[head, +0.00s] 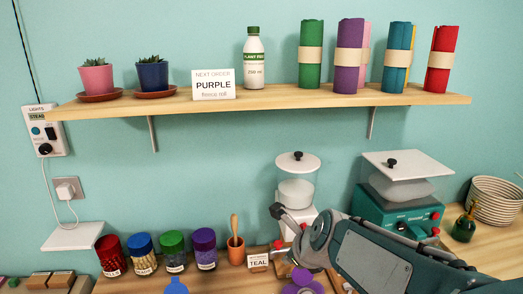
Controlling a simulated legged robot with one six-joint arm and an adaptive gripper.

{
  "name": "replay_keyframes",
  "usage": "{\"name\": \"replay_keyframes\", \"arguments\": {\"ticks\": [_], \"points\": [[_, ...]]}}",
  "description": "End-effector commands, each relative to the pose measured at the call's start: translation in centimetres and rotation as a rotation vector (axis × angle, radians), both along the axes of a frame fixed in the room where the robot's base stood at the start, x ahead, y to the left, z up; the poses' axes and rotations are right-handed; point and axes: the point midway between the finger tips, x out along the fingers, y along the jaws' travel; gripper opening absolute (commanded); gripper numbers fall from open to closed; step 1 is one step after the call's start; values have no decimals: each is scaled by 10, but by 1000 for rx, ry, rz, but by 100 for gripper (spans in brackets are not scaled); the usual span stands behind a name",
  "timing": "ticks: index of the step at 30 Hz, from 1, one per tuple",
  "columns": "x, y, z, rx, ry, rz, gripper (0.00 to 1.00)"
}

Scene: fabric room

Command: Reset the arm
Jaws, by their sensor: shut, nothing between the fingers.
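My arm reaches in from the lower right, in front of the back counter (492,262). At its far end, my gripper (277,211) shows small and dark in front of the white-lidded appliance (297,190). It looks shut, and I see nothing held in it. The arm covers part of the counter and the lower part of the teal-green machine (399,212).
A wooden shelf (270,103) above holds pots, a bottle, an order card reading "PURPLE" (213,84) and several fabric rolls. Below stand several coloured jars (173,250), an orange cup (236,250), a "TEAL" card (258,262) and a basket (494,200).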

Motion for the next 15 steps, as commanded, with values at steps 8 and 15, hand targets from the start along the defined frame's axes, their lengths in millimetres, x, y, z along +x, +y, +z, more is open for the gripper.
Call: {"name": "replay_keyframes", "arguments": {"ticks": [8, 15], "points": [[-51, -23, 13, -399, -139, 510, 0], [-95, -44, 16, -734, -225, 957, 0]]}}
